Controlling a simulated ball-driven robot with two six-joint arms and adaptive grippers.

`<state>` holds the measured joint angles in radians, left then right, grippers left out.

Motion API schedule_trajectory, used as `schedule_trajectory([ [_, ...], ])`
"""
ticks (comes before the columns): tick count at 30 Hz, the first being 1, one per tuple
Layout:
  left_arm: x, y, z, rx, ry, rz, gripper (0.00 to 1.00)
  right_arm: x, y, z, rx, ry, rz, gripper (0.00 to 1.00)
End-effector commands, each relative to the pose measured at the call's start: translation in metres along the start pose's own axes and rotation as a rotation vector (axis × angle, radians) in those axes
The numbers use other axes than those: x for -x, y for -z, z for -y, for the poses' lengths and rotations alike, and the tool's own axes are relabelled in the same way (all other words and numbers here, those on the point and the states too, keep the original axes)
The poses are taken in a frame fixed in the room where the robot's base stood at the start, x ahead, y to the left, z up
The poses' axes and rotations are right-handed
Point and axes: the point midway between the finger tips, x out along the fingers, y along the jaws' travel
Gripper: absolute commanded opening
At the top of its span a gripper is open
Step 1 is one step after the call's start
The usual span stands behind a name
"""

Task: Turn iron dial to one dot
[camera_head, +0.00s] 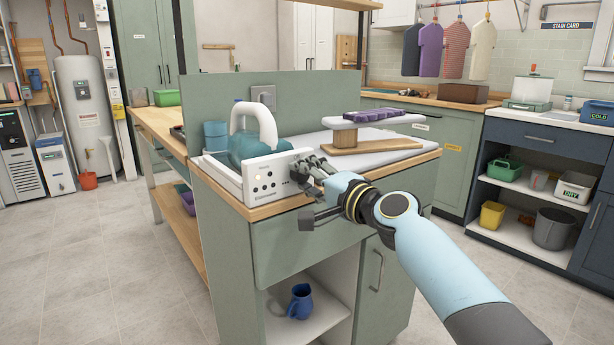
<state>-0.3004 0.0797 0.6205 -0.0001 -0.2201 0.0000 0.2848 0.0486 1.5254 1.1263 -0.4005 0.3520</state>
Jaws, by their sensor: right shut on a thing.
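A teal iron with a white handle (257,137) stands on the near-left part of the green cabinet's top. A white control panel (262,187) faces me in front of it, with several dark round marks and some small dots. My right gripper (306,169) is at the right end of this panel, shut on the dial. Its fingers hide the dial, so I cannot tell which dot it points to. My left gripper is not in view.
A small ironing board (374,133) with a folded purple cloth (373,115) stands right of the iron. A green upright panel (318,92) rises behind. A blue jug (301,301) sits on the open shelf below. Floor is clear at left.

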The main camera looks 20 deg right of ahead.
Motion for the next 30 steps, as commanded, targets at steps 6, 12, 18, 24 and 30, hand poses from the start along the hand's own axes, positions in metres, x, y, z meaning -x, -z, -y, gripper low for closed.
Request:
schedule_trajectory([
  [6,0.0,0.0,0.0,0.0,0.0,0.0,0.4,0.0,0.0,-0.001,-0.003,-0.001,-0.001,0.02],
  [12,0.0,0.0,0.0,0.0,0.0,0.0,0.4,0.0,0.0,-0.001,-0.002,-0.001,-0.001,0.4],
  [18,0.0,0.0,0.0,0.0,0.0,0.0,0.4,0.0,0.0,0.0,-0.001,-0.001,0.0,0.58],
  [24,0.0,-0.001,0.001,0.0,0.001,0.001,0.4,0.001,0.0,0.0,-0.001,0.0,0.0,0.58],
  [30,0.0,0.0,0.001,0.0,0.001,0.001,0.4,0.023,0.0,-0.002,0.001,-0.003,0.0,0.58],
])
